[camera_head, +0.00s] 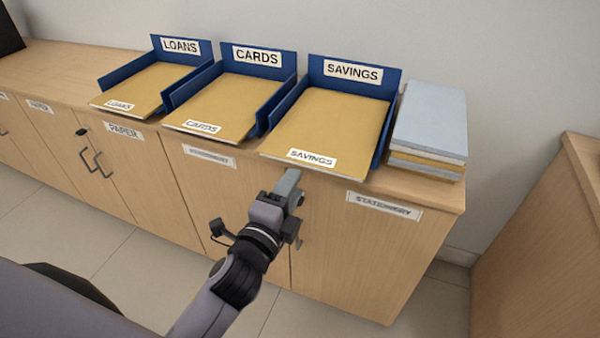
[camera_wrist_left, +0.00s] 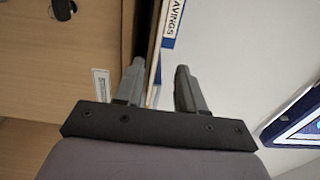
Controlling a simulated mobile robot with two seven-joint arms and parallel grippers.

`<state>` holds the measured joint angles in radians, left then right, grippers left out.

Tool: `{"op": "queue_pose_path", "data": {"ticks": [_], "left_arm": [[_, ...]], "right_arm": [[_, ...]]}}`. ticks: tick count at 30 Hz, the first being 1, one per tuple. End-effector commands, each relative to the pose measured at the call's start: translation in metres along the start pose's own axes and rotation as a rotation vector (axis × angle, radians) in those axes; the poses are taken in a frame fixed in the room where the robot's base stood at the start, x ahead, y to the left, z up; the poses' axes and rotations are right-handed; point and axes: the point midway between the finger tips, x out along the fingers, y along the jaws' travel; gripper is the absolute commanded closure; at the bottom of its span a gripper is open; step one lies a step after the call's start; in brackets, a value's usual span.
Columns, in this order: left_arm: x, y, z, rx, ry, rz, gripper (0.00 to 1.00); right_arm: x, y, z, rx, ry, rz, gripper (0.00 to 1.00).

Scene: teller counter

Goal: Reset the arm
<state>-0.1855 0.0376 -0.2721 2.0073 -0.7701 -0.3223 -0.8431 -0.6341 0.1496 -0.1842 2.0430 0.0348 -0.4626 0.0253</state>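My left gripper (camera_head: 294,188) is in front of the counter's front edge, near the tan folder labelled SAVINGS (camera_head: 331,128). In the left wrist view the two grey fingers of the left gripper (camera_wrist_left: 159,85) stand apart, and nothing is clearly held between them. A SAVINGS label (camera_wrist_left: 174,22) shows beyond the fingertips in that view. Whether a fingertip touches the folder or the counter edge cannot be told. My right gripper is in neither view.
Blue trays marked LOANS (camera_head: 180,46), CARDS (camera_head: 257,57) and SAVINGS (camera_head: 353,72) stand along the wooden counter (camera_head: 55,62), each with a tan folder. A stack of folders (camera_head: 430,120) lies at the right. Another wooden cabinet (camera_head: 545,235) stands right. Open floor (camera_head: 130,270) lies in front.

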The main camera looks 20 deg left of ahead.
Motion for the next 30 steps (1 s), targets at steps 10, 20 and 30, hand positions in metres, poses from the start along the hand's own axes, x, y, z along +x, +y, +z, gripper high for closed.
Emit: {"op": "queue_pose_path", "data": {"ticks": [10,20,30], "left_arm": [[-0.023,0.039,0.006,-0.234,-0.006,0.116,0.61],[-0.147,0.174,0.013,-1.290,-0.283,0.582,0.61],[-0.174,0.116,0.017,-1.480,-0.386,0.633,0.61]], "right_arm": [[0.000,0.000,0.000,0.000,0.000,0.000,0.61],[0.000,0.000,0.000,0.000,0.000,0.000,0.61],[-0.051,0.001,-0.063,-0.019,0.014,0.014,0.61]]}}
